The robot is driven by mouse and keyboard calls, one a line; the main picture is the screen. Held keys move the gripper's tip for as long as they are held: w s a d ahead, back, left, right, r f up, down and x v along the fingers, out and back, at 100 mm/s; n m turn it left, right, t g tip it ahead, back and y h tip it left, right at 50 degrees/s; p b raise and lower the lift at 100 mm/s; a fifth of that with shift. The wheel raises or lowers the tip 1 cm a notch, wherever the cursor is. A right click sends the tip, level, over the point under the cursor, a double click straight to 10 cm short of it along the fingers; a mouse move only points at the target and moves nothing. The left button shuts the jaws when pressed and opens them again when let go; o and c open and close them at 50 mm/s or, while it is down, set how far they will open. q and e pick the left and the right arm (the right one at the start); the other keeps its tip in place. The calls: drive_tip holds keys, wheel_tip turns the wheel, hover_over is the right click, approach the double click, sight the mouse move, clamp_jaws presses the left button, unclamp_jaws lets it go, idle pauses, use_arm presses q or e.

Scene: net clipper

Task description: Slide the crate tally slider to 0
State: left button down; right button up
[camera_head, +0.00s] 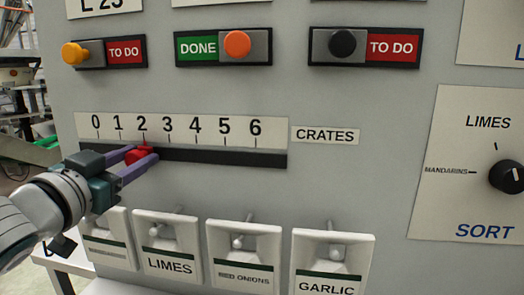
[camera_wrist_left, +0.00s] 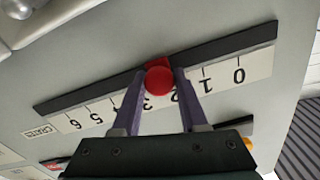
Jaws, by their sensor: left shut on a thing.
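The crate tally slider is a black horizontal track (camera_head: 225,157) on a grey panel, under a white scale (camera_head: 271,130) numbered 0 to 6 and beside a CRATES label (camera_head: 325,136). Its red knob (camera_head: 138,155) stands near the 2. In the left wrist view the red knob (camera_wrist_left: 159,80) sits between the two purple fingers, and the scale appears upside down with 0 at the right. My left gripper (camera_head: 147,152) is shut on the knob, coming from the lower left. The fingers partly hide the knob and the left part of the track. My right gripper is not in view.
Above are sliding TO DO and DONE switches with orange (camera_head: 237,44) and black (camera_head: 342,44) knobs. Below is a row of toggle switches, including LIMES (camera_head: 169,266) and GARLIC (camera_head: 325,289). A black SORT dial (camera_head: 508,177) is at the right.

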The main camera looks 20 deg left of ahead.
use_arm(q)
drive_tip(key=s+a, duration=0.1)
drive_tip(key=a, duration=0.6)
drive_tip(key=s+a, duration=0.1)
drive_tip(key=a, duration=0.2)
drive_tip(key=shift+s+a, duration=0.25)
drive_tip(key=shift+s, duration=0.05)
drive_tip(key=shift+a, duration=0.1)
drive_tip(key=shift+f, duration=0.1)
drive_tip(key=shift+c, duration=2.3)
unclamp_jaws()
approach(100, 148)
drive_tip(key=v, duration=0.4)
drive_tip(key=shift+s+a, duration=0.1)
drive_tip(key=shift+s, duration=0.05)
drive_tip(key=shift+f, duration=0.1)
